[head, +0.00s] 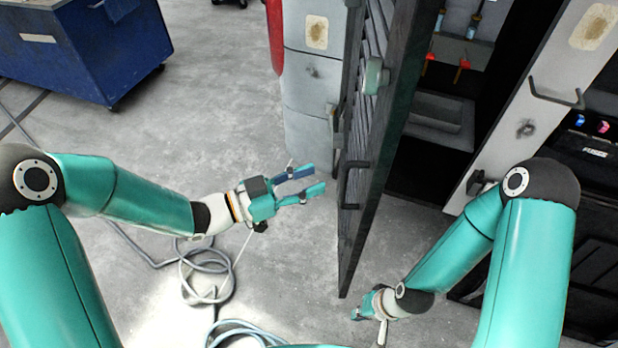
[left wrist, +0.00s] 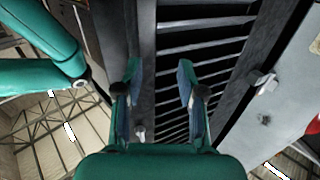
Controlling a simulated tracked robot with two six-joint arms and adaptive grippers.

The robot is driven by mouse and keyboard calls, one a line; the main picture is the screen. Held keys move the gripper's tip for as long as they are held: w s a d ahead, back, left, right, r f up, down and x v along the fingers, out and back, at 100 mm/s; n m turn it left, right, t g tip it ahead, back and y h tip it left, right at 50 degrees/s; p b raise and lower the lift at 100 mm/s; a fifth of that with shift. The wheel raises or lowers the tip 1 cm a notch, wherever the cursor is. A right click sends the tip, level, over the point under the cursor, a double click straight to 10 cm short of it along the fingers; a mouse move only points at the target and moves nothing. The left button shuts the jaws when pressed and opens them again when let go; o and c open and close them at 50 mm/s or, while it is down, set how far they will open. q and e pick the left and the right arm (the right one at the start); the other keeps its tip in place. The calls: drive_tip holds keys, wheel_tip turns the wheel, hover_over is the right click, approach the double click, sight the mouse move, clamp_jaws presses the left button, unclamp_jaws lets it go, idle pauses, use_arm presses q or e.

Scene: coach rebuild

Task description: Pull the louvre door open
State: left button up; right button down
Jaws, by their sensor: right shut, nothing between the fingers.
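The dark louvre door (head: 385,130) stands open in the head view, swung out from the cabinet and seen nearly edge-on. In the left wrist view, the door's slats (left wrist: 205,70) show beyond and between the open fingers (left wrist: 161,90). My right gripper (head: 357,313) is shut and empty, low beside the door's bottom corner.
The cabinet interior (head: 440,110) behind the door holds a grey tray and hanging tools. A grey panel with a bar handle (head: 555,98) stands at the right. A blue wheeled bin (head: 100,60) is at upper left.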

use_arm(q)
drive_tip(key=v, duration=1.1)
drive_tip(key=shift+a, duration=0.3)
